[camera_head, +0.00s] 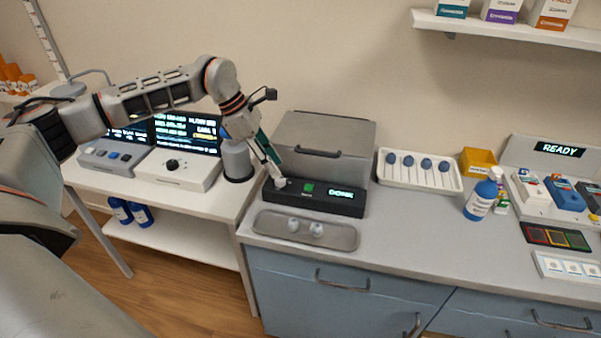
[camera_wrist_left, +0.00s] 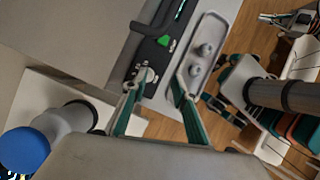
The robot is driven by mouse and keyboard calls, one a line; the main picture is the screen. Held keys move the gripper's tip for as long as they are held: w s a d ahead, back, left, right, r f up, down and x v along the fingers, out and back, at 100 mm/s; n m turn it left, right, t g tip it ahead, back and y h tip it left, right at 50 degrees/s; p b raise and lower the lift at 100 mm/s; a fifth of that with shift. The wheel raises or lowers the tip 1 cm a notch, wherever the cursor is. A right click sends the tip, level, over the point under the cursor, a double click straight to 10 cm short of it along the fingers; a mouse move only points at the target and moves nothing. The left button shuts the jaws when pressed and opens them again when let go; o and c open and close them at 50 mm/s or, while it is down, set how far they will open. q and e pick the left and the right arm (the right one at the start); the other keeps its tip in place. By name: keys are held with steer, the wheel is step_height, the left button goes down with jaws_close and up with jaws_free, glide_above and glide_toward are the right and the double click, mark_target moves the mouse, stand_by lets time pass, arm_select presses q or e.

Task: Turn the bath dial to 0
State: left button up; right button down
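The bath (camera_head: 335,135) is a grey box with a closed, handled lid on the grey counter. Its black front panel (camera_head: 318,203) has a green square and a lit display reading "DONE" (camera_head: 341,193). A small pale dial sits at the panel's left end; it shows in the wrist view (camera_wrist_left: 148,75). My left gripper (camera_head: 275,179) reaches down at this end of the panel. In the wrist view its green fingers (camera_wrist_left: 157,88) are spread apart. One fingertip is at the dial, the other over the tray's edge. Contact and the dial's setting cannot be told.
A grey tray (camera_head: 345,238) with two small pale pieces lies just in front of the panel. A white device with a black knob (camera_head: 172,164) stands on the left table. A rack of blue-headed pieces (camera_head: 448,183) and a blue bottle (camera_head: 481,197) stand to the right.

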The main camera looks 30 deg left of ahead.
mark_target(280, 178)
arm_select(q)
steer(key=shift+y, duration=0.4)
steer(key=shift+w+f+p, duration=0.15)
steer(key=shift+w+f, duration=0.2)
steer(key=shift+f, duration=0.65)
steer(key=shift+w+f+p, duration=0.15)
steer(key=shift+w+f, duration=0.25)
steer(key=shift+f, duration=0.6)
steer(key=shift+w+f+p, duration=0.15)
steer(key=shift+w+f, duration=0.2)
steer(key=shift+f, duration=0.65)
jaws_close()
